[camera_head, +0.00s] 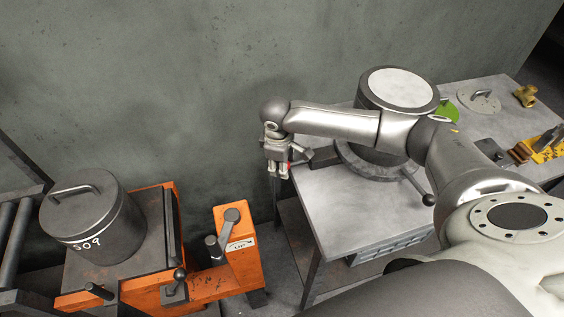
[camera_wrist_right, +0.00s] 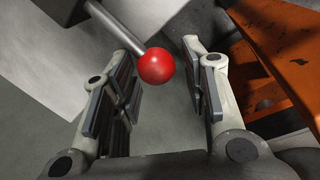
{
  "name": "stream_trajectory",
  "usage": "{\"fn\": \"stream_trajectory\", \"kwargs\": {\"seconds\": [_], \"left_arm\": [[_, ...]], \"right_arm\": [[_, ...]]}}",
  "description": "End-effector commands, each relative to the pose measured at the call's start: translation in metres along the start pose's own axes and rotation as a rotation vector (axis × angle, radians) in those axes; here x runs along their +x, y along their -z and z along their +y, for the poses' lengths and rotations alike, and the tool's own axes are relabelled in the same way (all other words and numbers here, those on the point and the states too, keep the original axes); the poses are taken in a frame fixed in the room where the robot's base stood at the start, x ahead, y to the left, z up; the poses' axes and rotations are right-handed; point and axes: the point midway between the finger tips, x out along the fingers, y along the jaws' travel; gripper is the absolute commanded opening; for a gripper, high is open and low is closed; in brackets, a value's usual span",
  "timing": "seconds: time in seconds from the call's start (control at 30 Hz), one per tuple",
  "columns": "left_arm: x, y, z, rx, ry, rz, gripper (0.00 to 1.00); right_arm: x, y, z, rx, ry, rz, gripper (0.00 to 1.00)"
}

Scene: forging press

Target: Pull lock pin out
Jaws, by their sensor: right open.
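The lock pin appears to be a metal rod ending in a red ball knob (camera_wrist_right: 157,66). In the right wrist view the rod comes in from the upper left, and the knob sits between my right gripper's fingers. The fingers are open, with a visible gap on each side of the knob. In the head view my right gripper (camera_head: 278,172) hangs at the left edge of the grey table (camera_head: 330,215). Only a speck of the red knob (camera_head: 290,165) shows beside the fingers. The rod's far end is hidden. My left gripper is not in view.
A round vessel (camera_head: 400,90) stands on the table, with a ball-ended lever (camera_head: 428,199) at its front. An orange frame (camera_head: 238,270) stands to the left, holding a lidded drum (camera_head: 100,215). A grey wall (camera_head: 170,90) is behind.

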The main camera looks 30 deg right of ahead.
Motion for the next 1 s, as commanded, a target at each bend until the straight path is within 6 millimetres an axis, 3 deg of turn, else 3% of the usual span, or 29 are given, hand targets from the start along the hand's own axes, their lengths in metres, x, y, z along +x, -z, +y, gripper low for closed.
{"fn": "stream_trajectory", "kwargs": {"seconds": [0.17,0.6,0.77,1.0], "left_arm": [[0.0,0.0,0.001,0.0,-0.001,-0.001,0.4],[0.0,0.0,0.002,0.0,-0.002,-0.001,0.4],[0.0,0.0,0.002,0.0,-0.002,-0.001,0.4],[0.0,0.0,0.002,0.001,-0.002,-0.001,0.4]], "right_arm": [[-0.021,0.001,0.001,0.0,-0.002,0.005,0.41],[-0.106,0.002,-0.001,-0.001,0.0,0.004,0.41],[-0.118,0.002,-0.001,-0.001,0.0,0.002,0.41],[-0.12,0.002,-0.002,-0.001,0.0,0.001,0.41]]}}
